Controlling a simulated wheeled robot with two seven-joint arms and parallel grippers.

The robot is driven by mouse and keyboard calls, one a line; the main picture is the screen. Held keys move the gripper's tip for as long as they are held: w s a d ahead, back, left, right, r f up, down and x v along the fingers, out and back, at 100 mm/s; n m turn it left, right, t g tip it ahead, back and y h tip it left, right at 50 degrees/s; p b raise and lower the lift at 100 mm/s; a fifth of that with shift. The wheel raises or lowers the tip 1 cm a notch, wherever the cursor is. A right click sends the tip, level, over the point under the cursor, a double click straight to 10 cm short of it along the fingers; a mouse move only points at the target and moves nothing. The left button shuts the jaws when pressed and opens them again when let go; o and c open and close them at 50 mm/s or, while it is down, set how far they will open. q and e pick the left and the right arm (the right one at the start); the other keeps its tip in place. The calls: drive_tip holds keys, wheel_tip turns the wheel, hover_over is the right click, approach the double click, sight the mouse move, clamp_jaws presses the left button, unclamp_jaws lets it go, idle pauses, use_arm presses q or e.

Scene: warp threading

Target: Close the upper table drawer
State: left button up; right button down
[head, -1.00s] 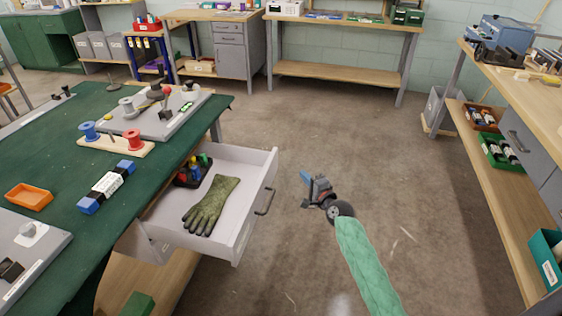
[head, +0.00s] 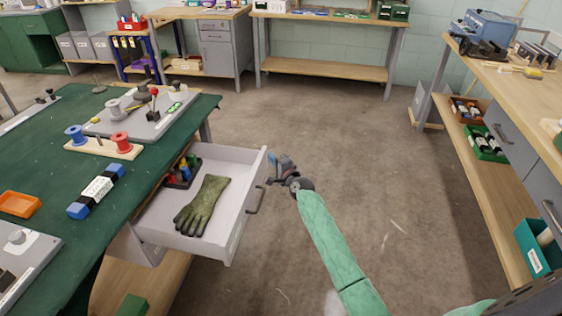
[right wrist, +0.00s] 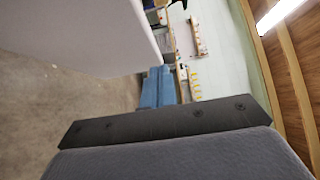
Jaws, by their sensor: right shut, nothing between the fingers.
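The white upper drawer (head: 181,239) is pulled out from under the green-topped table (head: 60,181). A green-brown glove (head: 203,203) and a dark tray of small coloured items (head: 181,171) lie in it. A dark bar handle (head: 256,199) is on its front panel. My right gripper (head: 272,170) is by the far end of that front panel, on its outer side; I cannot tell whether it touches. In the right wrist view its blue fingers (right wrist: 159,87) are together and empty, beside a pale panel, probably the drawer front (right wrist: 75,35). My left gripper is not in view.
Spools on a wooden stand (head: 103,148), a blue-ended block (head: 97,191) and an orange tray (head: 19,204) are on the table. A wooden workbench (head: 500,75) stands at right. The floor (head: 330,110) between them is clear.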

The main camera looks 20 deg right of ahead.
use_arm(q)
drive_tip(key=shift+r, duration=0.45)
use_arm(e)
drive_tip(key=shift+w+a, duration=0.25)
drive_tip(key=shift+a, duration=0.2)
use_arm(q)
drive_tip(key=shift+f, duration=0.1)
